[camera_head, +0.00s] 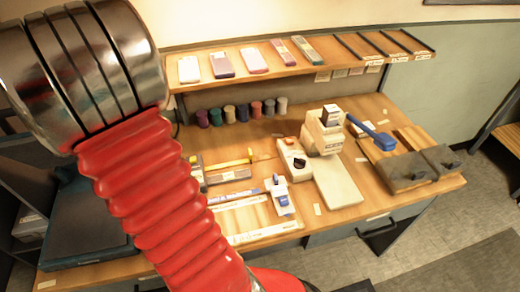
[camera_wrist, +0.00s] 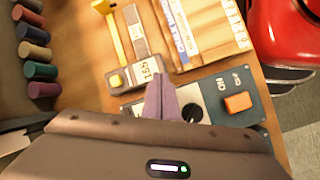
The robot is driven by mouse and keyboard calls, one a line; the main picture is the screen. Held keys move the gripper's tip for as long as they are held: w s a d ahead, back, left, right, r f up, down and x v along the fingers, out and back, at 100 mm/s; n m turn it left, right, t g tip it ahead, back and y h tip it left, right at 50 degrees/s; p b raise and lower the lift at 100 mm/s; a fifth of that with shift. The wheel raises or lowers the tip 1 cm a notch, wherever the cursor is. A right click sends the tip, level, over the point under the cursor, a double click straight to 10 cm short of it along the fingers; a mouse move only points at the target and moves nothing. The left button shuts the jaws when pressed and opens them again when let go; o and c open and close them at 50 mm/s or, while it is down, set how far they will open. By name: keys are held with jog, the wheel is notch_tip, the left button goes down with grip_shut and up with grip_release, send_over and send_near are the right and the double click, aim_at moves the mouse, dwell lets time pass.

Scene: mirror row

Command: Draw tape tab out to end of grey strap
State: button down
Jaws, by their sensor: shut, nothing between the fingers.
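A yellow strip (camera_wrist: 112,36) lies on the bench, with a wider yellow end piece (camera_wrist: 103,6) at the top edge of the wrist view. A grey strap (camera_wrist: 136,32) lies beside it, roughly parallel. Both lead to a dark grey block (camera_wrist: 128,80) with a yellow button and a white label. The yellow strip (camera_head: 232,163) and grey strap (camera_head: 230,175) also show in the head view. My gripper (camera_wrist: 158,78) is shut and empty, its purple fingers by the block's label end; I cannot tell whether they touch it. My arm hides the gripper in the head view.
A panel (camera_wrist: 215,116) with a black knob and an orange button (camera_wrist: 237,102) lies right of my fingers. Several coloured spools (camera_wrist: 39,71) stand at left. A shelf (camera_head: 300,62) overhangs the bench's back.

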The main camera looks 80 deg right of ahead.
jog(key=w+a+r+t, duration=0.2)
jog(key=a+r, duration=0.3)
jog(key=a, duration=0.6)
jog(key=w+a+r+n+t+y, duration=0.1)
jog(key=a+r+t, duration=0.4)
jog(key=a, duration=0.5)
jog(key=w+a+r+t+y, duration=0.1)
jog(key=w+a+r+t, duration=0.1)
jog(key=a+r, duration=0.4)
jog(key=a+t, duration=0.1)
jog(key=a, duration=0.4)
jog(key=shift+w+a+t, duration=0.3)
jog(key=shift+w+a, duration=0.05)
jog(key=shift+w, duration=0.05)
